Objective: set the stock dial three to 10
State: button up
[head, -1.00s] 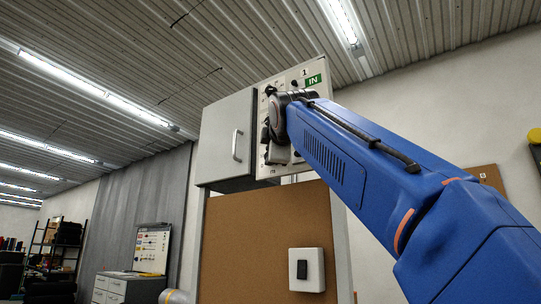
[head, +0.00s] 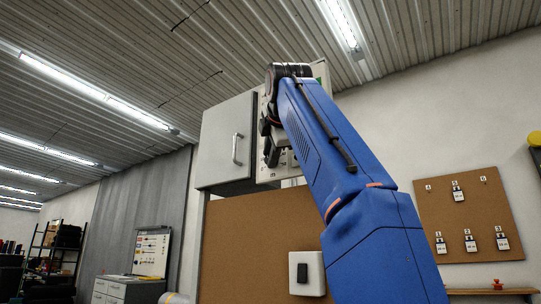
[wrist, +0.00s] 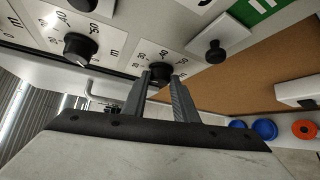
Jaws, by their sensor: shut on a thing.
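The white dial panel (head: 268,172) hangs beside a grey cabinet in the head view, mostly hidden behind my arm. In the wrist view, my gripper (wrist: 162,80) has its two fingers on either side of a black dial (wrist: 160,70), shut on it. Numbers are printed around this dial, but they are small and partly covered, so its setting and label cannot be read. A second black dial (wrist: 80,48) sits to its left on the same panel, with part of another (wrist: 82,4) at the top edge.
A black round knob (wrist: 212,52) on a white plate is to the right. The grey cabinet (head: 226,140) with a handle adjoins the panel. A brown board (head: 250,235) with a white switch (head: 307,272) is below. A tagged corkboard (head: 440,205) hangs at right.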

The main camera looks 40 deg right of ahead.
jog(key=shift+g, duration=0.4)
dwell(0.3)
jog(key=o, duration=1.1)
jog(key=shift+d, duration=0.1)
jog(key=shift+c, duration=0.2)
